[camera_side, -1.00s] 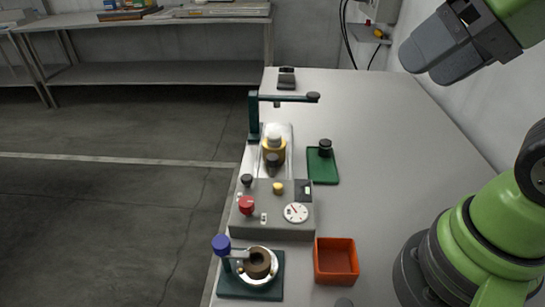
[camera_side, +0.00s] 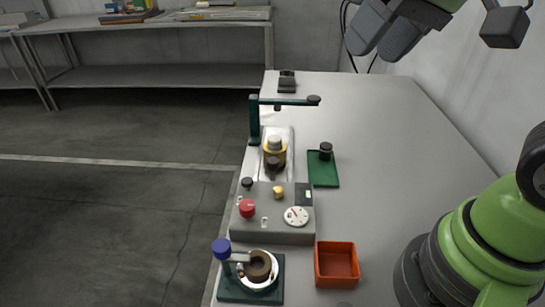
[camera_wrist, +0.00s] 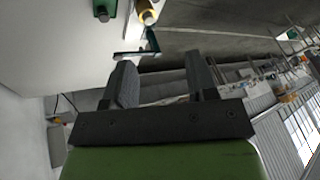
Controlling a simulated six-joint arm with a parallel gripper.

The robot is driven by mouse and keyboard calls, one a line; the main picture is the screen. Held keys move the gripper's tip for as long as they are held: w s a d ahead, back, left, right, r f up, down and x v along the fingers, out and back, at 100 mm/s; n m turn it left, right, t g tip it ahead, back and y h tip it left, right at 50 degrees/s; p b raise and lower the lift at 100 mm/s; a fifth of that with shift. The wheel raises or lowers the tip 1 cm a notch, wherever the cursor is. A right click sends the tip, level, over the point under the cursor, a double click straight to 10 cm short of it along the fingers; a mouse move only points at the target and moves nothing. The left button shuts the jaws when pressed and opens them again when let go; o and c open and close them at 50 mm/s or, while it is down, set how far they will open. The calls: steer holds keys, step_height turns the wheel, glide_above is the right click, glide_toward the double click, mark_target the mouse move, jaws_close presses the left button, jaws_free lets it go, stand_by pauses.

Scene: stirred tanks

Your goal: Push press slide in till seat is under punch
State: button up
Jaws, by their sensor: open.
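The press (camera_side: 254,120) is a dark post with a horizontal arm and black-tipped handle; a short punch (camera_side: 277,107) hangs under the arm. Its pale slide (camera_side: 285,137) lies in front of the post. On the slide is a brass seat piece (camera_side: 274,150) with a grey top and a dark knob on its near side. It sits nearer the camera than the punch, not under it. My gripper (camera_side: 384,38) is high at the upper right, well apart from the press, open and empty. In the wrist view its fingers (camera_wrist: 162,82) are spread, with the press (camera_wrist: 148,45) beyond them.
A grey control box (camera_side: 272,232) with a red button and gauge stands before the slide. A green tray (camera_side: 324,176) with a black piece lies right. An orange bin (camera_side: 336,263) and a blue-knobbed fixture (camera_side: 240,290) are nearer.

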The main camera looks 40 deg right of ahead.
steer(key=w+a+f+n+g, duration=0.1)
steer(key=w+f+g, duration=0.15)
steer(key=w, duration=0.35)
steer(key=w+f+n+g, duration=0.1)
steer(key=w+f, duration=0.3)
steer(key=w, duration=0.1)
steer(key=n+g+h, duration=0.1)
steer(key=g+h, duration=0.1)
glide_toward(272, 159)
step_height(272, 159, down, 9)
steer(key=shift+s+d+f, duration=0.15)
steer(key=shift+s+f, duration=0.05)
